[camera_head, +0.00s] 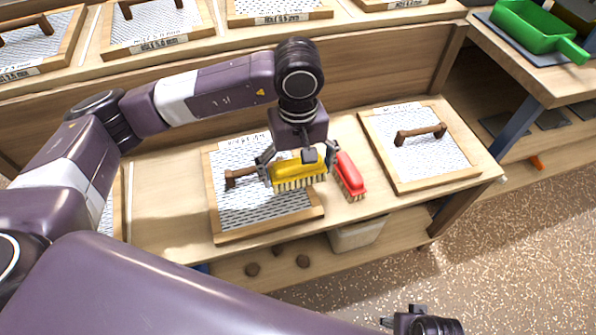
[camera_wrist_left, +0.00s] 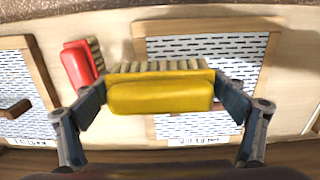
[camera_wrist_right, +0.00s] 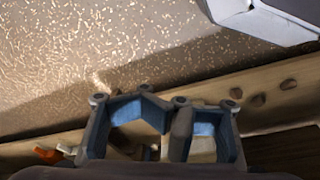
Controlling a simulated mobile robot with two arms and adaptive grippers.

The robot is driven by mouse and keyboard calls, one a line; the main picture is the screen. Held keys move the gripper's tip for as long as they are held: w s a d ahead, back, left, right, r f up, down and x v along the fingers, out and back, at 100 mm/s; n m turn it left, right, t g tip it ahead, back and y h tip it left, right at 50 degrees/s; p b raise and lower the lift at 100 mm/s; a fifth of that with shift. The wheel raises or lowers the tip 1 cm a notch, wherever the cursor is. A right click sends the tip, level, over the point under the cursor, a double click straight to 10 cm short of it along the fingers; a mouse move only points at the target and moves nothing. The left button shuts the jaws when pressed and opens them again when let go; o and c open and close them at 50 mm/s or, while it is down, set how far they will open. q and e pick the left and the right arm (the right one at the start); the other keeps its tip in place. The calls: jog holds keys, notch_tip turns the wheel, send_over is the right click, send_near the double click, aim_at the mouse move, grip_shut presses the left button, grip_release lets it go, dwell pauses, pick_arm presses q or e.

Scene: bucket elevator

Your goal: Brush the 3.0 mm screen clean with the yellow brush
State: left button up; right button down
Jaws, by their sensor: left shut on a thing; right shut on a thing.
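The yellow brush (camera_head: 299,168) is held in my left gripper (camera_head: 299,172), shut on its sides, with bristles pointing down. It is over the right part of the middle framed screen (camera_head: 265,213); I cannot tell whether the bristles touch the mesh. The left wrist view shows the brush (camera_wrist_left: 160,97) between the fingers, partly hiding this screen (camera_wrist_left: 205,48). The screen has a brown handle (camera_head: 240,177); its label is too blurred to read surely. My right gripper (camera_wrist_right: 173,135) is low in front of the bench, its fingertips together, with no held thing visible.
A red brush (camera_head: 349,175) lies right of the middle screen. Another handled screen (camera_head: 483,173) lies farther right. More screens (camera_head: 155,43) stand on the raised shelf behind. A green scoop (camera_head: 535,28) is at back right. A pale bin (camera_head: 357,236) sits under the bench.

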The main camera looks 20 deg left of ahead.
aim_at(298, 162)
pick_arm(q)
jog(key=shift+r, duration=0.25)
jog(key=shift+r+p, duration=0.45)
jog(key=shift+r, duration=0.85)
pick_arm(e)
jog(key=f, duration=0.2)
jog(key=shift+s+f, duration=0.35)
jog(key=shift+f, duration=0.05)
